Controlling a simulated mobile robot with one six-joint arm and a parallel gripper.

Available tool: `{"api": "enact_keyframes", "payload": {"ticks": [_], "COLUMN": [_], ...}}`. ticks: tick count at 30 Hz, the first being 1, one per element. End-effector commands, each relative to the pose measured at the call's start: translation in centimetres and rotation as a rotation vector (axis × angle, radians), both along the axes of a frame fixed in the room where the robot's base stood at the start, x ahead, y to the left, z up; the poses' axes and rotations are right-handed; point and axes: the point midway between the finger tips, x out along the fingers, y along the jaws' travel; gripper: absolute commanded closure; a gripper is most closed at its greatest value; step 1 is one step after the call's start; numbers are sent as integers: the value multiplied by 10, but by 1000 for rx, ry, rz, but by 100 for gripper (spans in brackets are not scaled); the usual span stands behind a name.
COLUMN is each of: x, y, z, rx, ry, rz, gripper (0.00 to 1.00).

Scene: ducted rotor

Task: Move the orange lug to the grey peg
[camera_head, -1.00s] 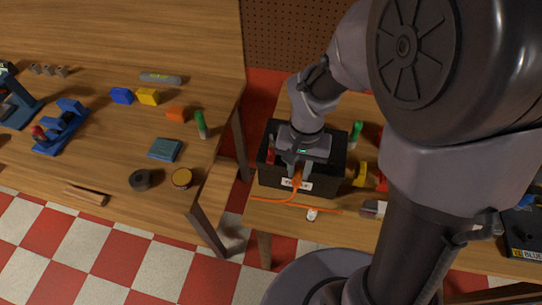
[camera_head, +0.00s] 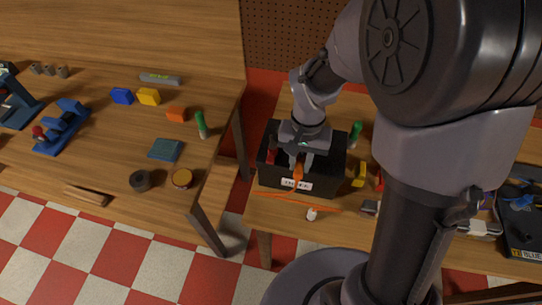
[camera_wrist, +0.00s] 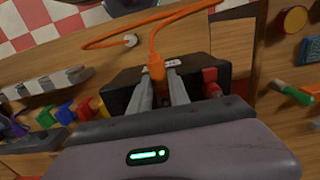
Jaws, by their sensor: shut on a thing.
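The orange lug (camera_head: 298,172) is at the end of an orange cable, at the front face of a black box (camera_head: 330,167) with a white label. It also shows in the wrist view (camera_wrist: 156,68). My gripper (camera_head: 300,162) is shut on the lug, with one finger on either side of it in the wrist view (camera_wrist: 160,82). A red post (camera_wrist: 210,82) stands on the box beside the gripper. I cannot make out the grey peg; the gripper may hide it. Whether the lug touches the box is unclear.
The orange cable (camera_head: 275,197) runs along the bench's front edge near a small white piece (camera_head: 311,214). A green-topped item (camera_head: 355,133) and yellow block (camera_head: 359,174) stand right of the box. A gap separates the left table (camera_head: 110,165).

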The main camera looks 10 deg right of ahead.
Motion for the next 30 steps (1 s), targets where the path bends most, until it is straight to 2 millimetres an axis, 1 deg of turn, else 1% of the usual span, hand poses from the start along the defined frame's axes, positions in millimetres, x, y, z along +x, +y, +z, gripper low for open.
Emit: {"api": "enact_keyframes", "payload": {"ticks": [8, 9, 11, 12, 13, 20, 23, 26, 29, 30], "x": [7, 7, 7, 7, 7, 7, 7, 8, 9, 9], "y": [-3, -3, -3, -3, -3, -3, -3, -3, -3, -3], "z": [0, 0, 0, 0, 0, 0, 4, 21, 52, 67], "rx": [0, 0, 0, 0, 0, 0, 0, 1, 0, 1], "ry": [0, 0, 0, 0, 0, 0, 0, -3, -5, -6], "rz": [-1, -1, -1, -1, -1, -1, -1, -2, -1, -2], "gripper": [100, 76, 64, 56, 52, 52, 52, 52, 52, 52]}}
